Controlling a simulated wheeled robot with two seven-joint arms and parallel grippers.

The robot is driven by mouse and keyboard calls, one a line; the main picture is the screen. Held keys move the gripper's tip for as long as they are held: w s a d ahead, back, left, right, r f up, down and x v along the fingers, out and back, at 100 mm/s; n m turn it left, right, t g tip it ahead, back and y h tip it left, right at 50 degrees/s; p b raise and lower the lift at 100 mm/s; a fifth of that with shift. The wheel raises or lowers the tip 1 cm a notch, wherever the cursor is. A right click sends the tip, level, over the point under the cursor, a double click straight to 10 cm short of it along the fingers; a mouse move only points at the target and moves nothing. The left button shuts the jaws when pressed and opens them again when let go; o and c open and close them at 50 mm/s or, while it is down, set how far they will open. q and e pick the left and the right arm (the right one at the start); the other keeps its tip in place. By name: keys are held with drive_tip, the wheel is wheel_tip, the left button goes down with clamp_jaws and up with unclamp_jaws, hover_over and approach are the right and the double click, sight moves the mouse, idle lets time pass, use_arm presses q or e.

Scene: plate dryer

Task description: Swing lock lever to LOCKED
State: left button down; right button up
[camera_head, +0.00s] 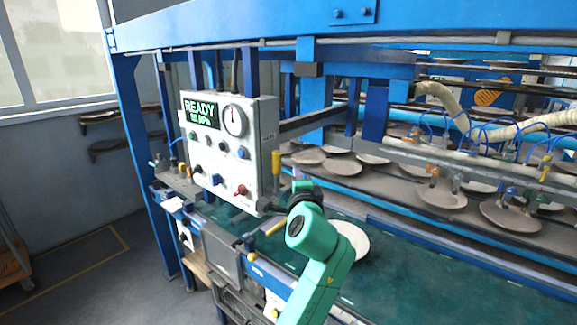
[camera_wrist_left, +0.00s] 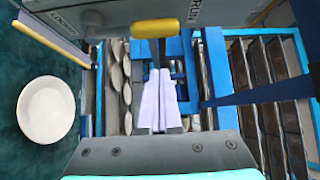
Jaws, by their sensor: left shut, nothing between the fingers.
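The lock lever has a yellow handle (camera_head: 276,162) on the right side of the grey control box (camera_head: 228,150). In the left wrist view the yellow handle (camera_wrist_left: 155,28) lies across the top, on a grey arm running left to a round pivot. Printed lettering shows on the panel on both sides of it, only partly legible. My left gripper (camera_wrist_left: 160,75) is shut and empty, its pale fingers pointing up toward the handle; whether they touch it I cannot tell. In the head view my left gripper (camera_head: 297,184) is beside the box's right side, partly hidden by its wrist.
The box's screen (camera_head: 200,112) reads READY. A second yellow bar (camera_head: 268,229) is below the box. A pale plate (camera_head: 350,240) lies on the green belt (camera_head: 420,280) behind my arm. Blue frame posts and racks of plates stand behind.

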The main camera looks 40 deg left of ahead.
sight(275, 174)
use_arm(q)
drive_tip(key=p+x, duration=0.4)
drive_tip(key=x, duration=0.6)
drive_tip(key=s+p, duration=0.2)
drive_tip(key=s, duration=0.2)
drive_tip(key=shift+f, duration=0.1)
use_arm(e)
wheel_tip(275, 174, up, 7)
drive_tip(key=w, duration=0.1)
drive_tip(key=shift+w+f, duration=0.15)
use_arm(q)
drive_tip(key=shift+w+f, duration=0.1)
drive_tip(key=shift+w, duration=0.15)
use_arm(e)
drive_tip(key=shift+d+f, duration=0.1)
